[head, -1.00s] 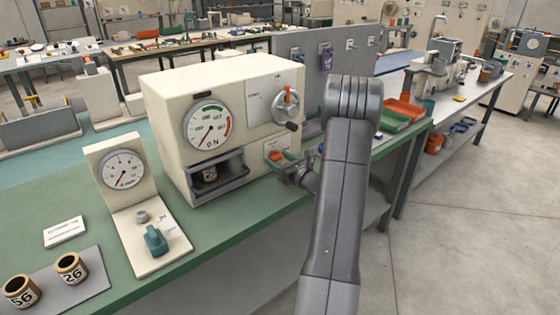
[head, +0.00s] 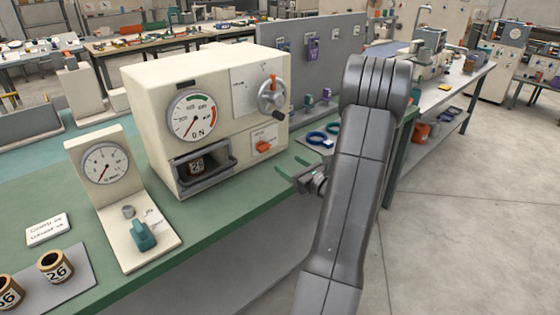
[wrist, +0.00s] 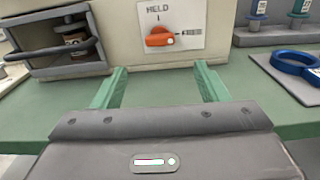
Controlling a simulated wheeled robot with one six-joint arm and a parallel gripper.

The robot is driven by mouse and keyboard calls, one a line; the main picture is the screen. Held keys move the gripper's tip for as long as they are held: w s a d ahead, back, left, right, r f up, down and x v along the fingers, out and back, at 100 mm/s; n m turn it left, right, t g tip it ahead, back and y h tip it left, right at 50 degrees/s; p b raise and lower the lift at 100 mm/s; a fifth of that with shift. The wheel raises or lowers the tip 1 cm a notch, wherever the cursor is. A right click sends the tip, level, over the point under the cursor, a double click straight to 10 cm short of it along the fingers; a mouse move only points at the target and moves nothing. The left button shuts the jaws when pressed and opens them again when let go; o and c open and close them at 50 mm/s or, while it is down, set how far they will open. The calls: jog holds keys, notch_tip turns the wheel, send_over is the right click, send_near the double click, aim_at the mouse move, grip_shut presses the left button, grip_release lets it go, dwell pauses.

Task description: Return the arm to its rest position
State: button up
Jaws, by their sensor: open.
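My gripper (wrist: 158,88) is open and empty in the wrist view, its two green fingers apart over the green bench top. It faces the front of the cream machine, below an orange switch (wrist: 160,38) on a plate marked HELD. In the head view my gripper (head: 291,167) shows at the right of the cream machine (head: 150,88), beside my grey arm. The arm is raised and bent, its elbow at the top. The fingers look apart from the machine and the switch.
The machine has a dial (head: 194,116), a handwheel (head: 272,97) and an open drawer (head: 220,168) holding a spool marked 26. A small gauge stand (head: 105,165) and loose spools (head: 55,266) stand at the left. Blue rings (head: 318,139) lie behind my gripper. Floor at the right is clear.

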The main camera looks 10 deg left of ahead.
aim_at(267, 150)
jog(key=shift+v, duration=1.05)
jog(key=p+x, duration=0.2)
jog(key=x, duration=1.2)
jog(key=shift+d, duration=0.1)
